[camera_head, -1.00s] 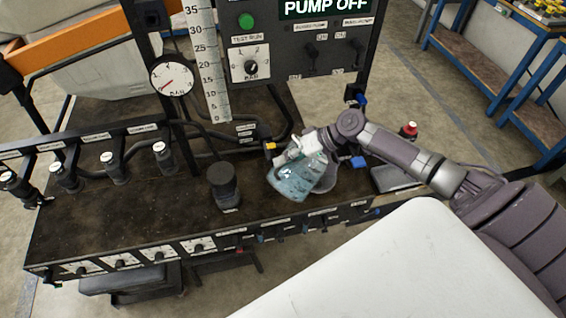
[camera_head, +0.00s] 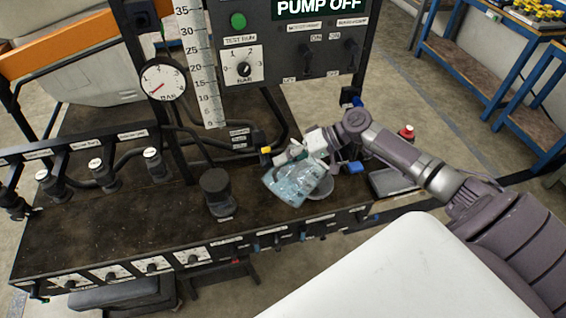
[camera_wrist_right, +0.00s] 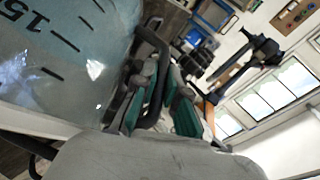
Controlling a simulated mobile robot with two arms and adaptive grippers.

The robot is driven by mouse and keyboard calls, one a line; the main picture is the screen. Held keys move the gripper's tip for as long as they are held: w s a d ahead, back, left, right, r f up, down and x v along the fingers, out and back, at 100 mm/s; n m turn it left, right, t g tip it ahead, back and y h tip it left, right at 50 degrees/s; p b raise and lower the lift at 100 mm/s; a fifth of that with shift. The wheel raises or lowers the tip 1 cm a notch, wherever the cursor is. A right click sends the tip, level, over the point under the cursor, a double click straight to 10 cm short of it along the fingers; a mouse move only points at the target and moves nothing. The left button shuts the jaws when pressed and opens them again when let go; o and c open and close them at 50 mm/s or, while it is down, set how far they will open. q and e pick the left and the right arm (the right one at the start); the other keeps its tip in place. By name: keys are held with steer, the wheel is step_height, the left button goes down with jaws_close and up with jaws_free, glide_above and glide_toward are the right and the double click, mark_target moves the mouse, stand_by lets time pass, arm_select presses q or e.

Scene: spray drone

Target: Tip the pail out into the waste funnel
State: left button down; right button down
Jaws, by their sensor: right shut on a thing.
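The pail (camera_head: 291,184) is clear, bluish plastic with dark scale marks. It is steeply tilted in the head view, held above the bench. It also fills the upper left of the right wrist view (camera_wrist_right: 60,60), where its printed scale and dark handle show. My right gripper (camera_head: 303,151) is shut on the pail's handle; its green-padded fingers (camera_wrist_right: 160,100) show in the wrist view. A grey round bowl-like rim (camera_head: 322,190), likely the waste funnel, lies just under and right of the pail, partly hidden by it. I cannot tell whether liquid is flowing. My left gripper is out of view.
A black cylinder (camera_head: 216,190) stands on the dark bench (camera_head: 110,222) left of the pail. Hoses and the pump panel (camera_head: 300,55) stand behind.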

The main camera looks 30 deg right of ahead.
steer(key=shift+w+d+r+y+b, duration=0.1)
steer(key=shift+w+d+y+b, duration=0.1)
steer(key=shift+d+y+b, duration=1)
steer(key=shift+w+d+f+m+y+b, duration=0.15)
steer(key=shift+d+m+b, duration=0.15)
steer(key=shift+b, duration=0.7)
steer(key=shift+d+f+m+y+b, duration=0.1)
steer(key=shift+d+m+y+b, duration=0.2)
steer(key=shift+b, duration=0.65)
steer(key=w+d+f+m+t+y+b, duration=0.1)
steer(key=d+m+y+b, duration=0.1)
steer(key=d+b, duration=0.5)
steer(key=shift+y+b, duration=0.75)
steer(key=shift+b, duration=0.9)
steer(key=shift+d, duration=0.15)
steer(key=shift+w, duration=0.1)
stand_by(2.1)
